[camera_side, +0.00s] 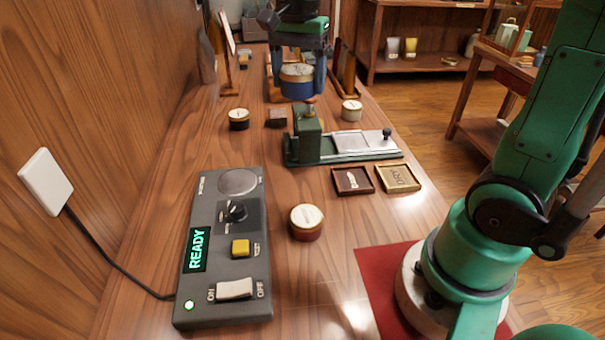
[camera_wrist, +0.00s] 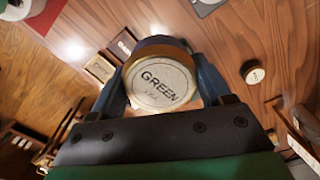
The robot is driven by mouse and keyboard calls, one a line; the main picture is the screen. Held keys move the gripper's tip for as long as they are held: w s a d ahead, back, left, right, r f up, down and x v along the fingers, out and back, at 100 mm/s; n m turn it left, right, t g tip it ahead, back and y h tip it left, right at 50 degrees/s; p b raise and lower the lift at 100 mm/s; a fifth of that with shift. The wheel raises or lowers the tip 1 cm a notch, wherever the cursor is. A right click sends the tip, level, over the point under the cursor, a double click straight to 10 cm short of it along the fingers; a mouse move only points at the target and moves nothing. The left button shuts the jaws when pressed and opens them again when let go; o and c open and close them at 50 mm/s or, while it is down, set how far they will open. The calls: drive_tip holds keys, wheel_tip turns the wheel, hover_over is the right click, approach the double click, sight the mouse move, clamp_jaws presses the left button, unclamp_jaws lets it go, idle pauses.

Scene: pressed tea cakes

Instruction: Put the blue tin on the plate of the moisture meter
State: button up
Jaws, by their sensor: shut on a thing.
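My gripper (camera_side: 297,78) is shut on the blue tin (camera_side: 298,90) and holds it above the far part of the bench in the side view. The tin is round, with a gold rim and a pale lid. In the wrist view the lid of the blue tin (camera_wrist: 162,84) reads GREEN, and a finger stands at each side of it. The moisture meter (camera_side: 221,215) is a grey box at the front left, with its round metal plate (camera_side: 238,182) at its far end. The plate is bare. Its screen reads READY and the rocker switch (camera_side: 235,289) is marked ON and OFF.
A red tin (camera_side: 306,224) stands right of the meter. A green press-like device (camera_side: 345,149) stands between the held tin and the near bench. Two small trays (camera_side: 352,181) (camera_side: 398,179) lie at right. A dark tin (camera_side: 238,120) and a cream tin (camera_side: 351,111) stand farther back.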

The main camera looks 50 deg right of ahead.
wheel_tip(320, 180, up, 3)
drive_tip(key=m, duration=0.1)
hover_over(237, 181)
wheel_tip(237, 181, down, 20)
drive_tip(key=shift+s+r, duration=0.1)
drive_tip(key=o, duration=1.2)
drive_tip(key=shift+o, duration=0.2)
